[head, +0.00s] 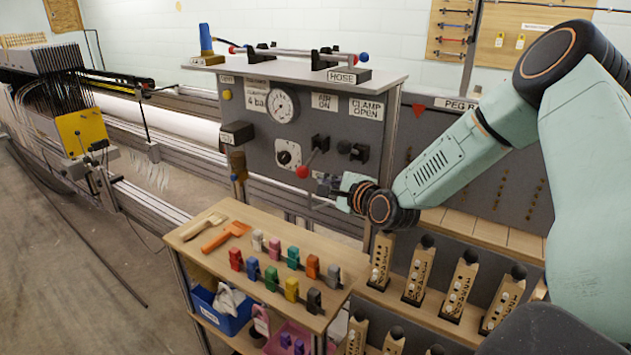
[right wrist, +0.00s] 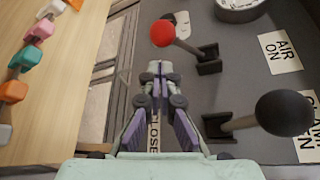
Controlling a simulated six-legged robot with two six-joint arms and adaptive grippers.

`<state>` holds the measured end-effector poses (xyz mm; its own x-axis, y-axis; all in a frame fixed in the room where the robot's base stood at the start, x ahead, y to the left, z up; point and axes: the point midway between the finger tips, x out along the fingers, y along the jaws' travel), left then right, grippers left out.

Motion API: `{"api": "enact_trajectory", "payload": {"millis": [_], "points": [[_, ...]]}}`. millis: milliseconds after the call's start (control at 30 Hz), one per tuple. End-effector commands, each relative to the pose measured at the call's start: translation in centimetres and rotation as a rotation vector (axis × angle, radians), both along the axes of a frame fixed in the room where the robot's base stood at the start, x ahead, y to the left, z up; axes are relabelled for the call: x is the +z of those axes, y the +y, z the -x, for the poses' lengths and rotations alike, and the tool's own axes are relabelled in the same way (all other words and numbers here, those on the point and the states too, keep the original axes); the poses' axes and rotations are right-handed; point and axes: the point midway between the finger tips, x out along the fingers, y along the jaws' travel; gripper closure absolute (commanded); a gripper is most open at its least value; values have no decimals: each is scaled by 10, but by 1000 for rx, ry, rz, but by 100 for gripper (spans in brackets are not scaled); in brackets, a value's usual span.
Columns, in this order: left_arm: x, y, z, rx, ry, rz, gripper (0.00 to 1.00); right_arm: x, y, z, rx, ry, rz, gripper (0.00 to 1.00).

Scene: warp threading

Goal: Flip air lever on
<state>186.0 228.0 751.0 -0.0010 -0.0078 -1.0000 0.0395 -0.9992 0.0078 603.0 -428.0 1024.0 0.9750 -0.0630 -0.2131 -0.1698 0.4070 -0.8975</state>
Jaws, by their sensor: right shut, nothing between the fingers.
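The air lever has a red ball knob (head: 303,171) on a dark rod that slopes down and left from its bracket, below the "AIR ON" label (head: 325,101). In the right wrist view the red knob (right wrist: 163,33) stands beyond my fingertips, apart from them. My right gripper (head: 323,192) is shut and empty, just below and right of the red knob in the head view. It fills the lower middle of the right wrist view (right wrist: 158,78). My left gripper is in neither view.
A black-knobbed lever (head: 344,147) sits close right of the air lever, under the "CLAMP OPEN" label (head: 366,109); its knob (right wrist: 284,112) is right of my fingers. A dial gauge (head: 283,106) is above. A wooden bench (head: 205,238) with coloured clips stands below left.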

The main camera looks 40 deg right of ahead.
Motion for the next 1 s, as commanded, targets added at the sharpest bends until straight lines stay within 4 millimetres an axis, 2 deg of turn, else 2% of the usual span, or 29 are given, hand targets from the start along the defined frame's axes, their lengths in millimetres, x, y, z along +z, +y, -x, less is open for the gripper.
{"api": "enact_trajectory", "payload": {"millis": [200, 400, 867, 1000], "points": [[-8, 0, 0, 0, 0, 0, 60, -7, -1, -27, 3, 0, 4, 100], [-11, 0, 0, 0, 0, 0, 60, -11, -2, -46, 2, 1, 3, 100], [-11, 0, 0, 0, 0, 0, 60, -11, -3, -52, 1, 0, -1, 100], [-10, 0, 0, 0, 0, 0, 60, -5, -1, -51, 0, 16, -49, 100]]}}
